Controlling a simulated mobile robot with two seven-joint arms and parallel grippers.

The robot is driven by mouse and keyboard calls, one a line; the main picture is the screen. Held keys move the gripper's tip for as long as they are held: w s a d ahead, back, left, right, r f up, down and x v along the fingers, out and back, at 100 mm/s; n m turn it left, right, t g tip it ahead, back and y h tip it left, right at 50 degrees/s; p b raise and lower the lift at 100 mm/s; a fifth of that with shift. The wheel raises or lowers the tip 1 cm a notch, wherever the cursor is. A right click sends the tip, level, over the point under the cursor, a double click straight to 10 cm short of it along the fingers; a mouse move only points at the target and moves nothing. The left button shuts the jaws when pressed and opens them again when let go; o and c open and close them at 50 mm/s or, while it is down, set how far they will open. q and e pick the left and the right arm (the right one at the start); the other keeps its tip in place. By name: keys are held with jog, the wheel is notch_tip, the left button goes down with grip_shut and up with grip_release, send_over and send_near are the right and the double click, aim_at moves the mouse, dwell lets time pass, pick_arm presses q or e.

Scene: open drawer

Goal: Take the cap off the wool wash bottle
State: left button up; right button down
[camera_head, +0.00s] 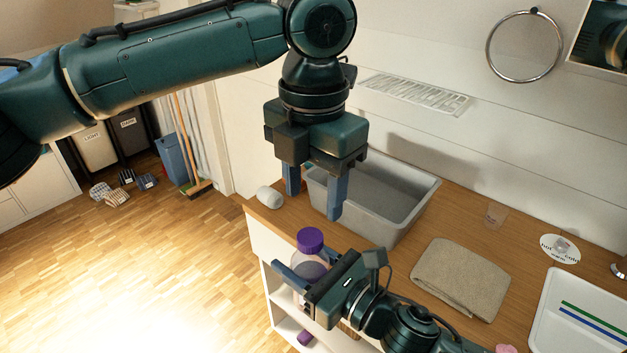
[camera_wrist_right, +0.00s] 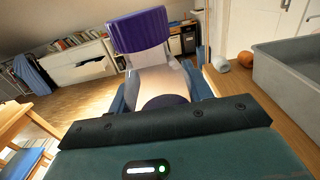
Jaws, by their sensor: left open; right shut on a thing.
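The wool wash bottle (camera_head: 309,271) is a pale, clear bottle with a purple cap (camera_head: 310,240) on its top. My right gripper (camera_head: 302,265) is shut on the bottle's body and holds it upright by the counter's front edge. In the right wrist view the ribbed purple cap (camera_wrist_right: 138,31) sits on the bottle (camera_wrist_right: 160,78), with a dark label patch low on it. My left gripper (camera_head: 314,202) is open and empty, pointing down above the cap and apart from it. The bottle's lower part is partly hidden by my right gripper.
A grey basin (camera_head: 410,207) stands on the wooden counter behind the left gripper. A folded beige towel (camera_head: 460,278), a clear cup (camera_head: 495,214) and a white tray (camera_head: 575,318) lie to the right. A pale rounded object (camera_head: 269,197) is near the counter's left end.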

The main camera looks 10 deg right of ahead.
aim_at(312, 236)
pick_arm(q)
notch_tip(312, 236, down, 8)
jog(key=shift+r, duration=0.25)
jog(key=shift+c, duration=0.3)
